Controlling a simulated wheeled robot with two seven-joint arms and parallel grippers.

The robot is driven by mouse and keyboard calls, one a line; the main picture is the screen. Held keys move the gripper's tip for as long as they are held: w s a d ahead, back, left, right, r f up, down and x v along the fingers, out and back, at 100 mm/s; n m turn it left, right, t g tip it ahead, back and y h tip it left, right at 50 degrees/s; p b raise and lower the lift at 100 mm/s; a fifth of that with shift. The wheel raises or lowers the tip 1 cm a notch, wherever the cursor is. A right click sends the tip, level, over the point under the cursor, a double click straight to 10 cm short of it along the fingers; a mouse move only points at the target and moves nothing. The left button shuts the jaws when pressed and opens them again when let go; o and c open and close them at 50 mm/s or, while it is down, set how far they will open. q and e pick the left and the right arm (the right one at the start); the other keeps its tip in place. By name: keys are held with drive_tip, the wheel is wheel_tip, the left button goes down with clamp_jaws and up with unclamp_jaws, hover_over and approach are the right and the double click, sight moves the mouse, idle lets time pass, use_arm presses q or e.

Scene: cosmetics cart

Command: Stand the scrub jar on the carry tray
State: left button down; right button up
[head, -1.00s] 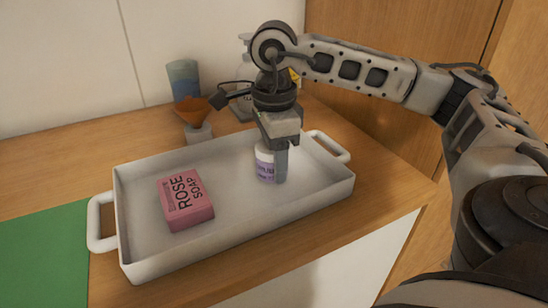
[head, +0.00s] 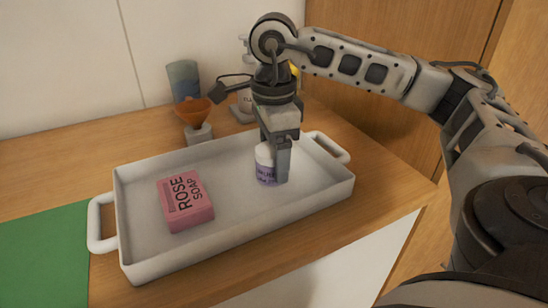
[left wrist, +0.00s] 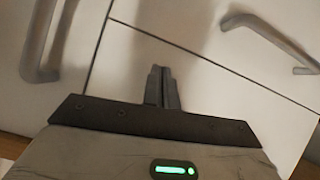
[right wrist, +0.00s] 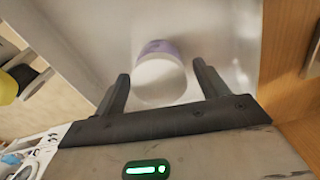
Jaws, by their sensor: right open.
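The scrub jar (head: 266,166), white-lidded with a purple label, stands upright on the floor of the white carry tray (head: 150,262), toward its right half. My right gripper (head: 278,170) points down at the jar, and one finger hides part of its right side. In the right wrist view the jar's pale lid (right wrist: 160,80) lies between the two spread fingers of my right gripper (right wrist: 163,90), with gaps on both sides. My left gripper (left wrist: 162,85) shows only in its own wrist view, its fingers together and empty before white cabinet fronts.
A pink rose soap box (head: 187,202) lies in the tray's left half. Behind the tray stand an orange funnel-shaped thing (head: 193,110), a blue-green cup (head: 183,80) and a pump bottle (head: 243,102). A green mat (head: 45,255) lies left of the tray.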

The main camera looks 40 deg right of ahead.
sight(274, 149)
wheel_tip(274, 149, up, 11)
drive_tip(key=p, duration=0.3)
drive_tip(key=shift+f, duration=0.2)
